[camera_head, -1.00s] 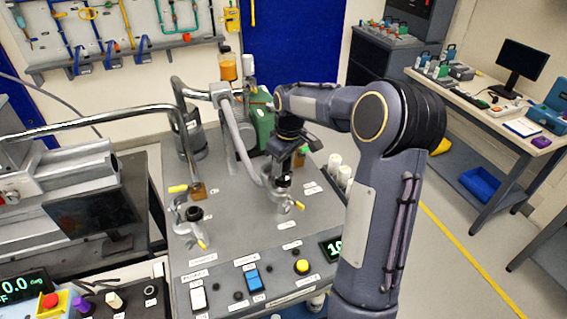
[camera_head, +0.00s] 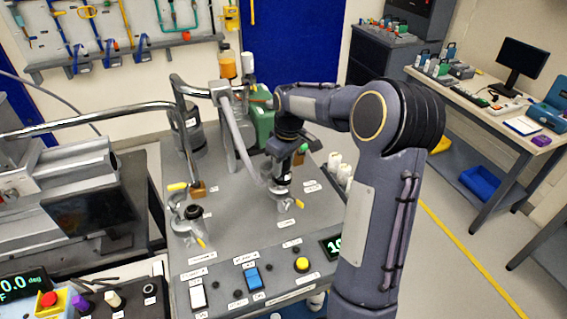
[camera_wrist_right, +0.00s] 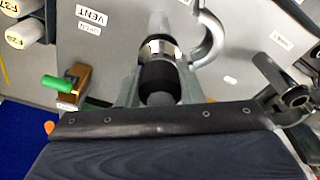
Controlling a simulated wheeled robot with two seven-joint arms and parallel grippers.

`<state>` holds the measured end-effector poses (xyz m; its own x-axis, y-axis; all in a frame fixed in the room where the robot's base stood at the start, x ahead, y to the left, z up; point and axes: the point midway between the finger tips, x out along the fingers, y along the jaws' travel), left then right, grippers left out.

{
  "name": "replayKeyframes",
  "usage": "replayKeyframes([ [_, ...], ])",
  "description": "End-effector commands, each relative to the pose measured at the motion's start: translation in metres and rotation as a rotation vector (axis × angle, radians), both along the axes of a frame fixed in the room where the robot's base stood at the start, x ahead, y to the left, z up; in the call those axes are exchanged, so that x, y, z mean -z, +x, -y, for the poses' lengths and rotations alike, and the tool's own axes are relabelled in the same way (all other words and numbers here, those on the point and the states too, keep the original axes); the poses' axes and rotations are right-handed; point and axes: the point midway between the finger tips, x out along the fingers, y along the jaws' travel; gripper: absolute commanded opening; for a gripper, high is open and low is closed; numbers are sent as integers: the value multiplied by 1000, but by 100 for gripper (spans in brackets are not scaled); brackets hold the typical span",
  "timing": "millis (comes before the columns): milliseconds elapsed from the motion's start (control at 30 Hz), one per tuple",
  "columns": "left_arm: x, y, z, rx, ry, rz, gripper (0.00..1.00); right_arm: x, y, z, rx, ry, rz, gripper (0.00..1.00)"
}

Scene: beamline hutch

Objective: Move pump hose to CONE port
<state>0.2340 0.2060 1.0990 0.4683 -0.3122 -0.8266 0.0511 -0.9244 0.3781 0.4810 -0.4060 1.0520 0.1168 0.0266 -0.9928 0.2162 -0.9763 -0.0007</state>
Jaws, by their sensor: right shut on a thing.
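My right gripper (camera_head: 282,182) points down over the panel of the pump cart and is shut on the end of the grey pump hose (camera_head: 236,128). In the right wrist view a black cuff with a silver band (camera_wrist_right: 158,75) sits between the two fingers. A port clamp with an orange handle (camera_head: 299,203) lies right by the fingertips. I cannot tell whether the hose end is seated or just lifted. Another port (camera_head: 193,212) with a black top and a clamp stands at the left of the panel. I cannot read which label says CONE. My left gripper is not in view.
A green-handled valve (camera_wrist_right: 60,83) stands close to the gripper, beside the VENT label (camera_wrist_right: 90,15). White vials (camera_head: 335,162) line the panel's right side. A bent silver pipe (camera_head: 180,120) crosses the left. Buttons and switches (camera_head: 252,278) fill the front panel.

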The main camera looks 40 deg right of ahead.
Motion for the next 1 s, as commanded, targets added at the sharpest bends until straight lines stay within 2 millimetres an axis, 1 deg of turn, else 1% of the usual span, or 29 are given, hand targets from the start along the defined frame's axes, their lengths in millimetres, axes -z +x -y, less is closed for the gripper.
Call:
replayKeyframes([
  [167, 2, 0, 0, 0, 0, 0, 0, 3, 0, 0, 0, 0, 0, 6],
  [367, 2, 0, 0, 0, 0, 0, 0, 2, 0, 0, 0, 0, 1, 6],
  [400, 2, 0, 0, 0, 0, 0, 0, 2, 0, 0, 0, 0, 1, 39],
  [567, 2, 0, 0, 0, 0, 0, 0, 2, 0, 0, 0, 0, 1, 59],
  [867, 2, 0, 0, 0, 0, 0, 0, 0, 0, 0, 0, -1, 1, 59],
  [1000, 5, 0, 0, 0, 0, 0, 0, -15, -1, 1, 0, -1, 4, 59],
])
